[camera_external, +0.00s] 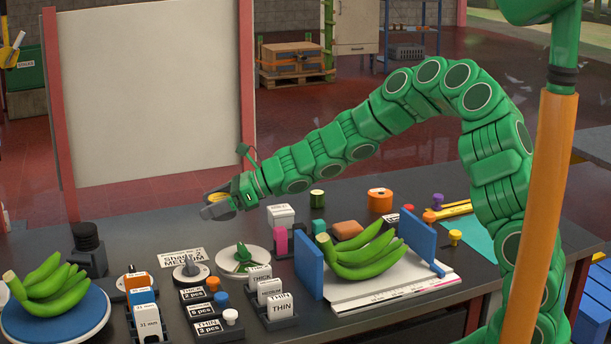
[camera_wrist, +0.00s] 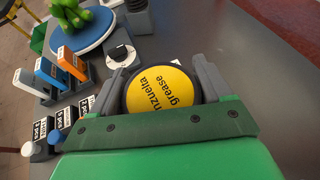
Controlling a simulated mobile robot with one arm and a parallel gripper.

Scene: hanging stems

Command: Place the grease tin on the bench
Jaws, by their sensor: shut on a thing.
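My gripper (camera_external: 216,207) is shut on the grease tin (camera_wrist: 163,90), a round tin with a yellow lid and black rim that reads "grease". In the wrist view the two grey fingers sit on either side of it. In the external view only a little of the yellow lid shows between the fingers, and the tin is held above the bench. The bench (camera_external: 440,182) is a long dark grey top, crowded with items. The tin's underside is hidden.
Green bananas lie on a blue disc (camera_external: 55,322) at the left and on a white board between blue panels (camera_external: 309,264). Labelled blocks, knobs and a white round dish (camera_external: 243,259) stand below the gripper. An orange tin (camera_external: 380,200) stands toward the back.

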